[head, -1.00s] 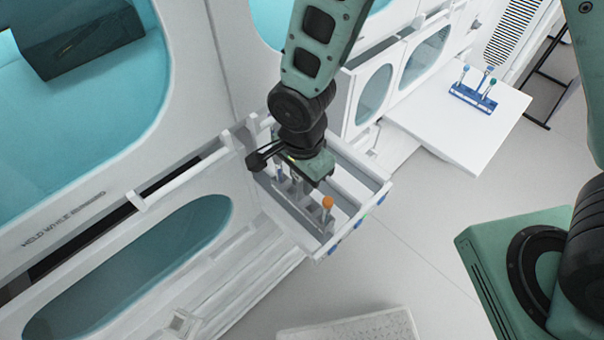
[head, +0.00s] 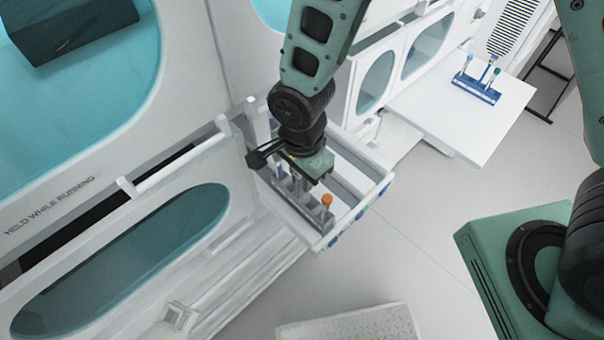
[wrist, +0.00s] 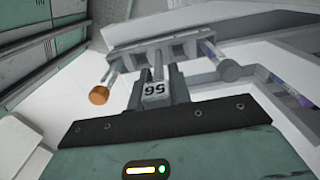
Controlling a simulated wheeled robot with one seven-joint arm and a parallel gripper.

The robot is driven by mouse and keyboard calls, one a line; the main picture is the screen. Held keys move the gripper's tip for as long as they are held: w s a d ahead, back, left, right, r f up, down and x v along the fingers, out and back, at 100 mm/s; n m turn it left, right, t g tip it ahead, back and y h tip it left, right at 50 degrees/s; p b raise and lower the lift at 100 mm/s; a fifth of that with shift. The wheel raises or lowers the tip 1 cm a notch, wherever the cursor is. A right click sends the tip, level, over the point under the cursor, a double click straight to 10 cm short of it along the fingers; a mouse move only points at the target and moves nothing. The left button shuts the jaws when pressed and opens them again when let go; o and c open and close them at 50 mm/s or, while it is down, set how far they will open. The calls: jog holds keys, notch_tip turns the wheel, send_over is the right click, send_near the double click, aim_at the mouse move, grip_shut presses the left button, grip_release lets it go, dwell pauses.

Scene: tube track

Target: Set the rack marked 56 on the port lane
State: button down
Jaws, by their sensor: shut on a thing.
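My gripper (head: 308,180) is shut on the grey rack marked 56 (head: 298,201). In the wrist view its tag (wrist: 156,91) reads upside down between the fingers. The rack (wrist: 150,50) carries an orange-capped tube (head: 327,200), seen also in the wrist view (wrist: 98,95), and a grey-capped one (wrist: 231,70). The rack is at the left part of an open white drawer (head: 376,186) with long lanes split by dividers. I cannot tell whether it touches the lane floor. My wrist hides part of the drawer. No lane name is legible.
A blue rack (head: 477,88) with several tubes stands on a white table (head: 470,125) at the upper right. A white cabinet with a rail handle (head: 175,165) stands left of the drawer. A pale textured block (head: 350,325) is at the bottom. Grey floor is open right of the drawer.

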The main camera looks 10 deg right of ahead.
jog(key=shift+f+b, duration=0.65)
jog(key=shift+f, duration=0.1)
dwell(0.5)
jog(key=c, duration=1.2)
grip_release()
notch_tip(320, 180, up, 17)
jog(key=b, duration=0.1)
jog(key=shift+r, duration=0.2)
